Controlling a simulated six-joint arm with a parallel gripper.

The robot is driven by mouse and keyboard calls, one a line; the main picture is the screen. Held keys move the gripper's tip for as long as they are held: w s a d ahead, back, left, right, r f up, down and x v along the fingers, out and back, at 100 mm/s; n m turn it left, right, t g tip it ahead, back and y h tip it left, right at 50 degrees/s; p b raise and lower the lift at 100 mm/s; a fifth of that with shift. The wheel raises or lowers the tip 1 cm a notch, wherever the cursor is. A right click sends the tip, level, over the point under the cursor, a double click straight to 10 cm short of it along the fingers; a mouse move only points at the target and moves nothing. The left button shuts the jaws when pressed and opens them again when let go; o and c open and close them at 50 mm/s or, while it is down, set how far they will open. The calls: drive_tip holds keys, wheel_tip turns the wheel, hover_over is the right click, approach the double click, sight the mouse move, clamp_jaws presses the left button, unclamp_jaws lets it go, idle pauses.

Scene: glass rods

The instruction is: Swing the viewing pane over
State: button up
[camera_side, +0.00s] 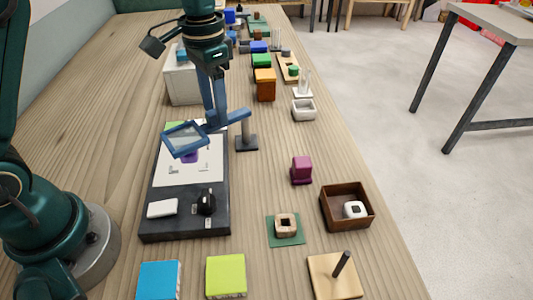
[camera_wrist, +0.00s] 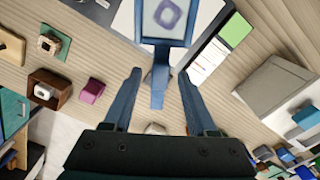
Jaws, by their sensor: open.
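The viewing pane (camera_side: 184,139) is a clear plate in a blue frame, held by a blue arm (camera_side: 238,116) on a dark post (camera_side: 246,141). It is over the far part of a white sheet on a black-edged board (camera_side: 160,229). In the wrist view my gripper (camera_wrist: 160,74) is open, with the pane's arm (camera_wrist: 157,88) showing between the fingers. I cannot tell whether either finger touches it.
The board carries a white block (camera_side: 162,208) and a black knob (camera_side: 206,203). To the right stand a magenta block (camera_side: 301,169), a brown box (camera_side: 346,206) and a white dish (camera_side: 304,110). A white box (camera_side: 183,84) stands behind. Bare table lies between the post and the magenta block.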

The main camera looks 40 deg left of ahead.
drive_tip(key=shift+r, duration=2.3)
drive_tip(key=shift+r, duration=0.4)
drive_tip(key=s+r+t, duration=0.3)
drive_tip(key=s+r, duration=0.3)
drive_tip(key=s, duration=0.2)
drive_tip(key=s+f+n+t, duration=0.2)
drive_tip(key=s+f+n, duration=0.1)
drive_tip(key=s+f, duration=0.3)
drive_tip(key=shift+s+d+t, duration=0.3)
drive_tip(key=shift+s+d, duration=0.1)
drive_tip(key=shift+s, duration=0.45)
